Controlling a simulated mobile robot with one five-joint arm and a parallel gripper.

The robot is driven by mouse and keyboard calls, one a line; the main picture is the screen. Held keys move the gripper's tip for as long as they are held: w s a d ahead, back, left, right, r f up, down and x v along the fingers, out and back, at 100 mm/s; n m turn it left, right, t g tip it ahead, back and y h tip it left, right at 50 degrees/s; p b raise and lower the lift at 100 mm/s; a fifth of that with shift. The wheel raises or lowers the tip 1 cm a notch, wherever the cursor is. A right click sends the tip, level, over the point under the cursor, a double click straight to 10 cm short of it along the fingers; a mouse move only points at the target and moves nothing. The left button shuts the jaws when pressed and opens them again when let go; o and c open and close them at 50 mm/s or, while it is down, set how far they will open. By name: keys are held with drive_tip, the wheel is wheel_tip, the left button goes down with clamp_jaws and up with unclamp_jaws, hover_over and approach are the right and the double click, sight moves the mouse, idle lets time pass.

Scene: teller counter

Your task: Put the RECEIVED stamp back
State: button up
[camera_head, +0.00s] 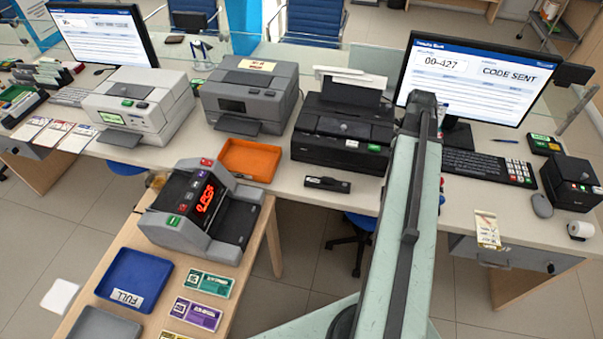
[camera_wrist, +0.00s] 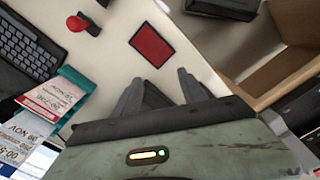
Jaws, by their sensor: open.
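My gripper (camera_wrist: 160,82) is open and empty in the wrist view, its two fingers apart above the pale counter. A stamp with a red knob (camera_wrist: 94,29) and a dark base is on the counter, up and to the left of the fingers. I cannot read its label. A red pad with a dark rim (camera_wrist: 152,45) lies flat just beyond the fingertips, with the fingers apart from it. In the head view my arm hides the gripper and most of this part of the counter. No stamp holder is clearly seen.
A keyboard (camera_wrist: 28,48) and printed slips (camera_wrist: 50,100) lie to the left in the wrist view. An open wooden compartment (camera_wrist: 275,75) is at the right. In the head view, a monitor (camera_head: 476,78), a black printer (camera_head: 340,135) and an orange tray (camera_head: 250,160) occupy the counter.

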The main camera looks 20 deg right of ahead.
drive_tip(key=w+a+m, duration=0.1)
drive_tip(key=w+a, duration=0.2)
drive_tip(key=a, duration=1)
drive_tip(key=w+a+m, duration=0.1)
drive_tip(key=w+a, duration=0.2)
drive_tip(key=a, duration=0.9)
drive_tip(key=w+a+m, duration=0.2)
drive_tip(key=w+a, duration=0.1)
drive_tip(key=a, duration=1)
drive_tip(key=shift+w+a, duration=0.15)
drive_tip(key=shift+a, duration=0.15)
